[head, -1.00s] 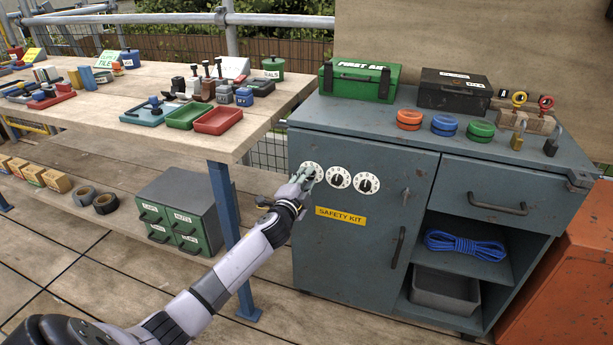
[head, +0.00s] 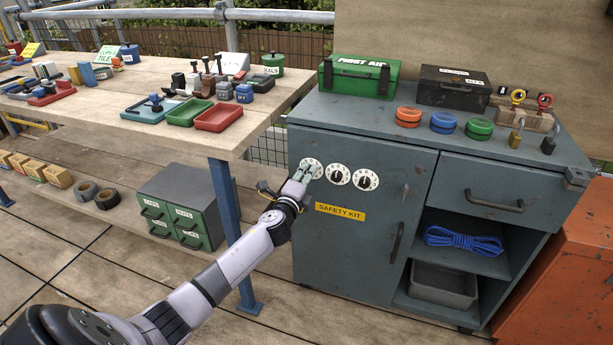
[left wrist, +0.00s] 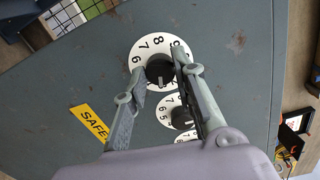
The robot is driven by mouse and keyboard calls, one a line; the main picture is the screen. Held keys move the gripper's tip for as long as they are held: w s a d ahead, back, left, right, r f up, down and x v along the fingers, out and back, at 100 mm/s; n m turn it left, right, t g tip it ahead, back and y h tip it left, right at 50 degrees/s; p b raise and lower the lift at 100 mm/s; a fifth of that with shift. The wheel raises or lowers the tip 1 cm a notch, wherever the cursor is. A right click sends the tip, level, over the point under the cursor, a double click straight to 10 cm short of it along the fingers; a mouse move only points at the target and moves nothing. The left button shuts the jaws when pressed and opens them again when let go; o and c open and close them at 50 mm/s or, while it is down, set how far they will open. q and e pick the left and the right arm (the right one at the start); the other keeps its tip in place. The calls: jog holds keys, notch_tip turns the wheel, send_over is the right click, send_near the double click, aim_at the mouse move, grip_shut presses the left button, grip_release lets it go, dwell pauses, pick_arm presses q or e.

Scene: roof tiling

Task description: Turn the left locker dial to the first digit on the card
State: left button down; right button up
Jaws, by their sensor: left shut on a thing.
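The left dial (head: 315,165) is a white numbered disc with a black knob on the grey locker door (head: 350,235). My left gripper (head: 304,174) is at this dial and hides part of it. In the left wrist view, the two fingers (left wrist: 159,66) are closed around the dial's black knob (left wrist: 160,72). The digits 6, 7 and 8 show on the disc (left wrist: 146,50); the lower part is hidden by the fingers. The exact setting cannot be told. I cannot make out a card with digits. My right gripper is out of view.
A middle dial (head: 338,176) and a right dial (head: 367,180) sit close beside the left one. A yellow SAFETY KIT label (head: 340,212) is below. The wooden bench (head: 260,112) stands left of the locker, with a blue leg (head: 228,215) near my forearm.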

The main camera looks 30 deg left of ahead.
pick_arm(q)
jog(key=c, duration=1.3)
grip_release()
jog(key=v, duration=1.2)
